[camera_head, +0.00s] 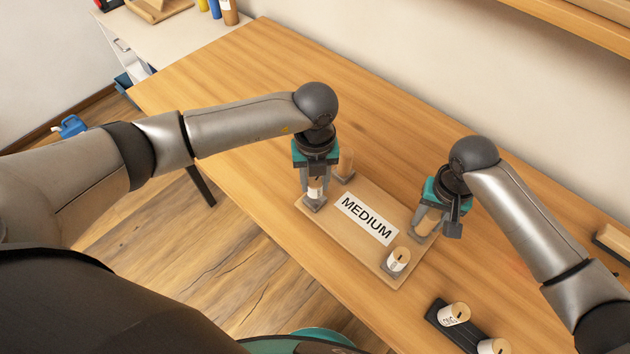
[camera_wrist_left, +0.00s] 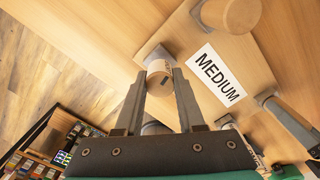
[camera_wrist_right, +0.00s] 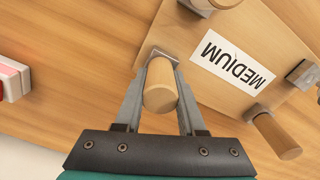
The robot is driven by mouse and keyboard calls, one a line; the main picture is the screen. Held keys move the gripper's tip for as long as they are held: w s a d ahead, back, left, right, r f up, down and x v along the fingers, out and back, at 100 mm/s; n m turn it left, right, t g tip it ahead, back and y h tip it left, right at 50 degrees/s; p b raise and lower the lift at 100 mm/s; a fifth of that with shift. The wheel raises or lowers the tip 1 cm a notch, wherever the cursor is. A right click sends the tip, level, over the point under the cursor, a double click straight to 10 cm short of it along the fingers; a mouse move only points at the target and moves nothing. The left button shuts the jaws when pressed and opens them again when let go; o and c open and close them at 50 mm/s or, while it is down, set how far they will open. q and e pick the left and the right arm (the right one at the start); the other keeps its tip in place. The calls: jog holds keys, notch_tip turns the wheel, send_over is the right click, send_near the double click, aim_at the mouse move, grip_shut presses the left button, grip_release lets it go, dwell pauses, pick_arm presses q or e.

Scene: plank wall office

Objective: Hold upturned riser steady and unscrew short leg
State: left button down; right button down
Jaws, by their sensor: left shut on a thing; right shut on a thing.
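The upturned riser (camera_head: 318,213) lies on the table as a light wooden board with a MEDIUM label (camera_head: 367,219) on its upper face and short round legs standing at its corners. My left gripper (camera_head: 315,197) is shut on the leg at the left corner, whose end shows in the left wrist view (camera_wrist_left: 159,68). My right gripper (camera_head: 430,222) is shut on the leg at the right corner, seen end-on in the right wrist view (camera_wrist_right: 160,92). A free leg (camera_head: 398,260) stands at the near corner. Another leg (camera_head: 346,162) stands at the far corner, partly hidden by my left gripper.
A black holder (camera_head: 437,318) at the near right carries two wooden legs (camera_head: 454,313). A wooden object (camera_head: 612,242) lies at the far right edge. A white side table (camera_head: 180,40) with bottles stands at the upper left. The wooden table (camera_head: 240,80) is clear behind the riser.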

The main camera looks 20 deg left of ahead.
aim_at(315, 182)
pick_arm(q)
jog(key=shift+r, duration=0.15)
jog(key=shift+r, duration=1.5)
pick_arm(e)
jog(key=shift+c, duration=2.1)
grip_release()
notch_tip(315, 182, up, 12)
